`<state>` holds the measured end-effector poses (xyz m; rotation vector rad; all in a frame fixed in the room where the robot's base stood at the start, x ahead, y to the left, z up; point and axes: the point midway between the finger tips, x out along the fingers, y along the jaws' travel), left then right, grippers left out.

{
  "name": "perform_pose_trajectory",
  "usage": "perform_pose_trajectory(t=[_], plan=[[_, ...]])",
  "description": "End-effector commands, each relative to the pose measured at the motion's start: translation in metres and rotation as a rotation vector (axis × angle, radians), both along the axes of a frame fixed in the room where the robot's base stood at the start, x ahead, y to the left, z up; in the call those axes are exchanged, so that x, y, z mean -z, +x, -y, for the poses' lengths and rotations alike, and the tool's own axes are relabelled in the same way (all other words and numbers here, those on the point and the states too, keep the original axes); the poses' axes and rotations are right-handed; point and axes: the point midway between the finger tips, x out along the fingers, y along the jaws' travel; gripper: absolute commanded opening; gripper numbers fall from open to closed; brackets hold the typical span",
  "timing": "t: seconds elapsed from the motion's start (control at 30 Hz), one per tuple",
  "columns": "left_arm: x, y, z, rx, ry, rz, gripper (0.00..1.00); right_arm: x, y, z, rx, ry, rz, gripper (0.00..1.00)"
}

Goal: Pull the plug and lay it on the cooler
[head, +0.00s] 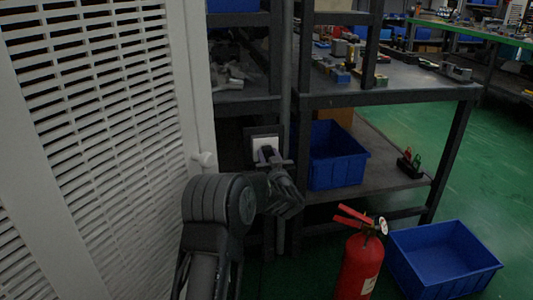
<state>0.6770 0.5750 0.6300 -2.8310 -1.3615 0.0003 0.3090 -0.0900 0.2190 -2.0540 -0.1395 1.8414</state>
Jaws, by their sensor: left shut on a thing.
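A white wall socket (261,142) sits on a dark backing plate at the shelf post. The plug (267,152) is a small dark shape in front of the socket. My left gripper (273,161) is shut on the plug, right at the socket. The fingers hide part of the plug, and I cannot tell whether its pins are in the socket. The cooler (110,130) seems to be the large white slatted unit filling the left side; its top is out of view. My right gripper is not in view.
Shelving (390,95) with a dark frame stands behind and right of the socket. A blue bin (336,157) is on its lower shelf. A red fire extinguisher (361,268) and another blue bin (440,258) stand on the green floor at right. The floor farther right is clear.

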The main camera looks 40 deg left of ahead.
Motion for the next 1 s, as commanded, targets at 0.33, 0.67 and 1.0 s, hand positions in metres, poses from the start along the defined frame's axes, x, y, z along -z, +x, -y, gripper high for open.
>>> perform_pose_trajectory(t=[0.33, 0.67, 1.0], plan=[[0.000, 0.000, 0.000, 0.000, 0.000, 0.000, 0.00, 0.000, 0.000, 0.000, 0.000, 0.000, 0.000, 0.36], [0.000, -0.001, 0.001, 0.000, 0.000, 0.000, 0.00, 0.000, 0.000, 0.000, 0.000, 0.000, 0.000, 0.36], [-0.001, -0.009, 0.011, 0.000, 0.000, 0.001, 0.00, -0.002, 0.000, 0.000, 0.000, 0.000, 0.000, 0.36]])
